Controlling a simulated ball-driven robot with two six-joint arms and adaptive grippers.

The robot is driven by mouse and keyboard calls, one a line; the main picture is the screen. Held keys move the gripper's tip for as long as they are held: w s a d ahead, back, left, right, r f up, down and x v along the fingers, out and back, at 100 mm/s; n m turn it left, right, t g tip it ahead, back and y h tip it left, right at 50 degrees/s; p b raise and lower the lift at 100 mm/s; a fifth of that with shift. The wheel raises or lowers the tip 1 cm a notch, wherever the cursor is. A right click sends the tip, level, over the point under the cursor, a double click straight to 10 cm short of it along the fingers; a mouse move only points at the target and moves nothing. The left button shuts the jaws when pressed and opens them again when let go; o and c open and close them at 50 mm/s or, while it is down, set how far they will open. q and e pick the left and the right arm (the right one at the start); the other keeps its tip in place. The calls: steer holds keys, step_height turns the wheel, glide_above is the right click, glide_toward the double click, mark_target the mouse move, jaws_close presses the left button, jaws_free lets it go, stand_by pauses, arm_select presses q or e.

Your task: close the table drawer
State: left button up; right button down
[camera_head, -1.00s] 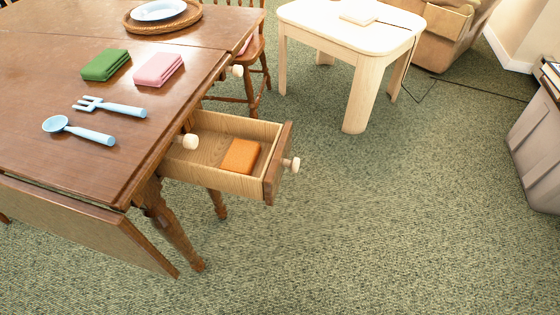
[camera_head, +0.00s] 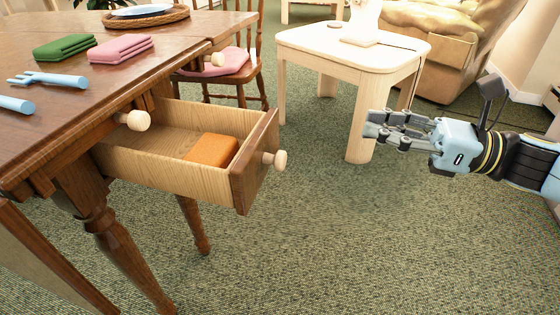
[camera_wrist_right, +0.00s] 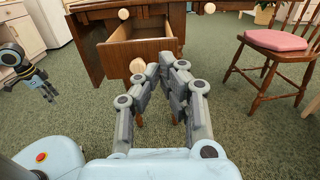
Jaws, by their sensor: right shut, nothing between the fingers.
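The wooden table (camera_head: 60,125) stands at the left of the head view. Its drawer (camera_head: 150,165) is pulled well out, with a round pale knob (camera_head: 274,160) on its dark front. An orange folded cloth (camera_head: 212,150) lies inside the drawer. My right gripper (camera_head: 372,129) is shut and empty, to the right of the drawer front and apart from it, pointing left. In the right wrist view the drawer front (camera_wrist_right: 110,60) and its knob (camera_wrist_right: 137,66) show beyond the shut fingers. My left gripper (camera_wrist_right: 30,75) shows at the left of the right wrist view; its jaws are unclear.
A pale side table (camera_head: 340,60) stands behind my right gripper. A wooden chair with a pink cushion (camera_head: 225,62) stands behind the drawer. Green (camera_head: 64,47) and pink (camera_head: 121,47) folded cloths lie on the table. The carpet (camera_head: 330,215) before the drawer is clear.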

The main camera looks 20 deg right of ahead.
step_height(320, 180, down, 2)
steer(key=g+b, duration=0.1)
steer(key=b, duration=0.5)
glide_toward(273, 122)
steer(key=shift+n, duration=0.3)
steer(key=x, duration=0.7)
steer(key=shift+w+f, duration=0.1)
steer(key=shift+w, duration=0.15)
arm_select(q)
steer(key=shift+t+h, duration=0.3)
steer(key=shift+t, duration=0.5)
steer(key=r, duration=0.1)
steer(key=w+d+r, duration=0.1)
steer(key=d+r, duration=0.1)
steer(key=shift+w+d+r, duration=0.15)
steer(key=shift+w, duration=0.25)
arm_select(e)
steer(key=shift+a, duration=0.1)
